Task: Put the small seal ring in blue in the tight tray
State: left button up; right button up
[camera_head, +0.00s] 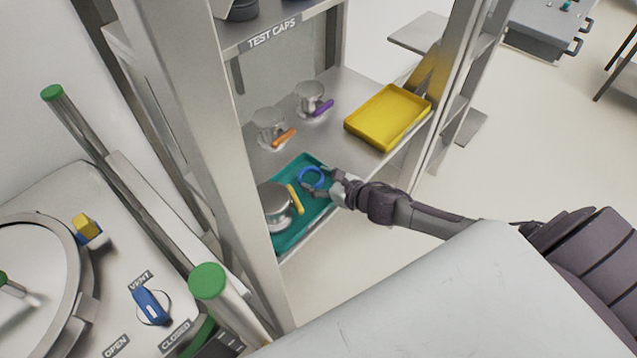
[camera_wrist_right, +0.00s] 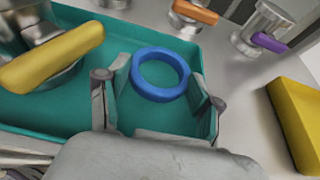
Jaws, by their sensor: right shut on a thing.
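The blue seal ring (camera_head: 303,180) is over the teal tray (camera_head: 292,238) on the shelf. In the right wrist view the ring (camera_wrist_right: 137,82) shows whole, with the tray's floor (camera_wrist_right: 60,112) behind it. My right gripper (camera_head: 317,179) reaches in from the right and is shut on the ring, one finger on each side; the fingers also show in the right wrist view (camera_wrist_right: 160,78). I cannot tell whether the ring touches the tray floor. My left gripper is not in view.
A metal cap with a yellow handle (camera_head: 296,199) stands in the teal tray, left of the ring. Caps with orange (camera_head: 284,137) and purple (camera_head: 323,108) handles stand behind. A yellow tray (camera_head: 388,117) lies right. A shelf post (camera_head: 215,150) stands at left.

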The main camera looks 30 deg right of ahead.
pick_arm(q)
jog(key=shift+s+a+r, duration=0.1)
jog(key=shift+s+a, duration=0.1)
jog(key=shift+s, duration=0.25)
pick_arm(e)
jog(key=shift+f, duration=1.05)
jog(key=o, duration=0.8)
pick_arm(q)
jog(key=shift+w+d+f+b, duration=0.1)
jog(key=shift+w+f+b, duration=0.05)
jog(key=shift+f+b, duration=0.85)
pick_arm(e)
jog(key=shift+v, duration=6.1)
